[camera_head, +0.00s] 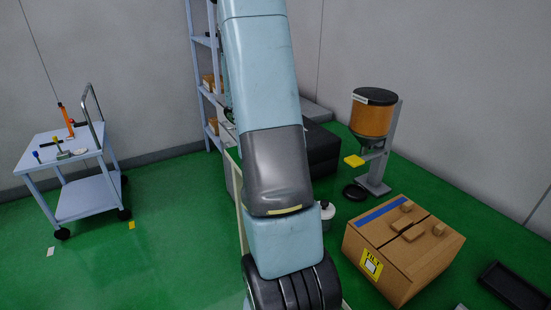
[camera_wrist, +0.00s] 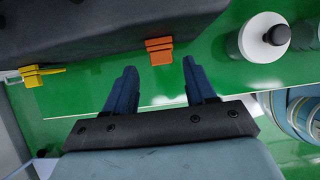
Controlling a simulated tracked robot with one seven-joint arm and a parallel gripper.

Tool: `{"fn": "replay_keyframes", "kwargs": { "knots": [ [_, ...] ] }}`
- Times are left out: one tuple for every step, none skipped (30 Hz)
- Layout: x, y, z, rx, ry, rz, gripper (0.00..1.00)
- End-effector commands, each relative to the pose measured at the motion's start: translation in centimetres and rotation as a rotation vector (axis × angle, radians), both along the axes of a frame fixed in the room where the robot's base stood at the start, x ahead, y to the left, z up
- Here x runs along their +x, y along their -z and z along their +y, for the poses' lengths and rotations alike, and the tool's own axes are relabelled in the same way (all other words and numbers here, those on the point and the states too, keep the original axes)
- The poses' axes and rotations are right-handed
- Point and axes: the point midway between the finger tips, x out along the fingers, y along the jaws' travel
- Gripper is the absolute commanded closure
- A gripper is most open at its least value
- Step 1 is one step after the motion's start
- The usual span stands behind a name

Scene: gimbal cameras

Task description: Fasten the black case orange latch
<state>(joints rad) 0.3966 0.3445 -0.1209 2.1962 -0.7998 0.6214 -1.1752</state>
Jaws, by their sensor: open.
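The black case (camera_wrist: 100,25) fills the upper left of the wrist view. Its orange latch (camera_wrist: 159,50) is on its front edge and looks folded down, though its exact state is hard to tell. A yellow latch (camera_wrist: 35,75) sits on the same edge further left. My gripper (camera_wrist: 158,75) has its two blue fingers apart with nothing between them. The orange latch is just beyond the fingertips, between them in the picture and apart from them. In the head view the black case (camera_head: 322,143) shows behind my arm, which hides its left part and my gripper.
A white-topped container (camera_wrist: 264,38) stands right of the case. In the head view, a cardboard box (camera_head: 425,262) is at right, an orange hopper (camera_head: 371,118) on a stand behind it.

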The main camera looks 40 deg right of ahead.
Motion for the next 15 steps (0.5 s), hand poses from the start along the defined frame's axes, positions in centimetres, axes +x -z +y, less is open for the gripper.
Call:
{"fn": "replay_keyframes", "kwargs": {
  "knots": [
    [0.2,-1.0,0.4,-0.002,-0.001,-0.005,0.45],
    [0.2,-1.6,0.7,-0.002,-0.001,-0.005,0.45],
    [0.3,-2.2,1.1,-0.001,-0.001,-0.005,0.45],
    [0.3,-2.8,1.4,-0.002,-0.001,-0.005,0.45],
    [0.4,-3.3,1.6,-0.002,-0.002,-0.005,0.45],
    [0.4,-4.0,2.0,-0.002,0.000,-0.004,0.45],
    [0.5,-4.6,2.3,-0.002,-0.001,-0.005,0.45],
    [0.5,-5.1,2.6,-0.002,-0.001,-0.005,0.45],
    [0.6,-5.7,2.9,-0.002,-0.001,-0.005,0.45],
    [0.7,-6.2,3.1,-0.002,-0.001,-0.006,0.45],
    [0.7,-6.6,3.4,-0.002,-0.001,-0.005,0.45],
    [0.8,-7.1,3.7,-0.002,-0.002,-0.004,0.45],
    [0.8,-7.5,3.9,-0.002,-0.002,-0.004,0.45],
    [0.8,-7.8,4.0,-0.002,-0.002,-0.003,0.45],
    [0.8,-8.2,4.2,-0.002,-0.001,-0.003,0.45]
  ]
}}
